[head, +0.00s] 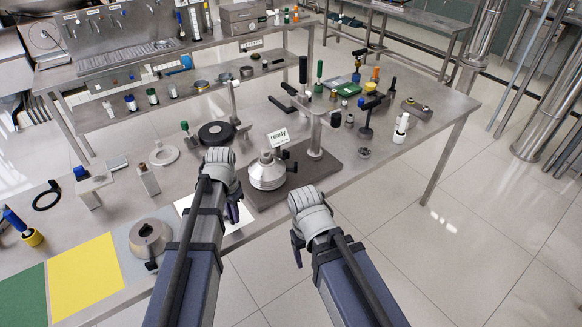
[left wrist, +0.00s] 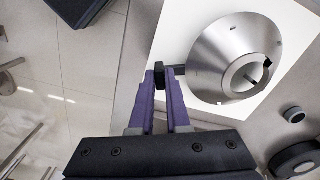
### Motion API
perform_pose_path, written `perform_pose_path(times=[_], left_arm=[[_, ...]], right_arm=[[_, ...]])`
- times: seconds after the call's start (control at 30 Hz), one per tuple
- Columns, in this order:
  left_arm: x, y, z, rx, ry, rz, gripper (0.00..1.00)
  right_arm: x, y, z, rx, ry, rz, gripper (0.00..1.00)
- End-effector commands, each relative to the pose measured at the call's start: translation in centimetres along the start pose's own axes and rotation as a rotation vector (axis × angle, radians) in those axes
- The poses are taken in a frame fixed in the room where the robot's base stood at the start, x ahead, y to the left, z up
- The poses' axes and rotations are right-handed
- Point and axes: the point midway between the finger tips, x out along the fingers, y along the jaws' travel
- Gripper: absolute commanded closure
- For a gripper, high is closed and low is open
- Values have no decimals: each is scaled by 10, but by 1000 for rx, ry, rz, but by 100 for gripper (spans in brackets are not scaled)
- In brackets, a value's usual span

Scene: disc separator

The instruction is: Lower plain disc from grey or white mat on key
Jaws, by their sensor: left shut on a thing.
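A plain metal cone-shaped disc (left wrist: 212,62) with a central hole and a black side handle (left wrist: 179,70) is over the white mat (left wrist: 187,18) in the left wrist view; whether it touches the mat I cannot tell. My left gripper (left wrist: 160,76) is shut on the handle. In the head view my left gripper (head: 234,212) hides this disc, beside the white mat (head: 183,205). Another cone disc (head: 150,236) stands on the grey mat (head: 120,245). A metal cone (head: 268,174) stands on the dark base plate by the "ready" sign (head: 278,137). My right gripper (head: 297,250) hangs off the table's front edge, its jaws unclear.
A yellow mat (head: 85,275) and a green mat (head: 24,298) lie at the front left. A black ring (head: 216,133) and a pale ring (head: 164,154) lie behind the left arm. A post (head: 315,130) rises from the base plate (head: 325,166). Several tools crowd the right back.

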Motion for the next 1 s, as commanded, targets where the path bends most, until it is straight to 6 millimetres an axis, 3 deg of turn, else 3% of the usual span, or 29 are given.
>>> perform_pose_path(times=[0.57,1.0], left_arm=[[-9,0,0,0,0,0,100],[-36,0,0,0,0,0,100]], right_arm=[[-9,1,0,0,0,0,29],[-36,4,2,0,0,0,29]])
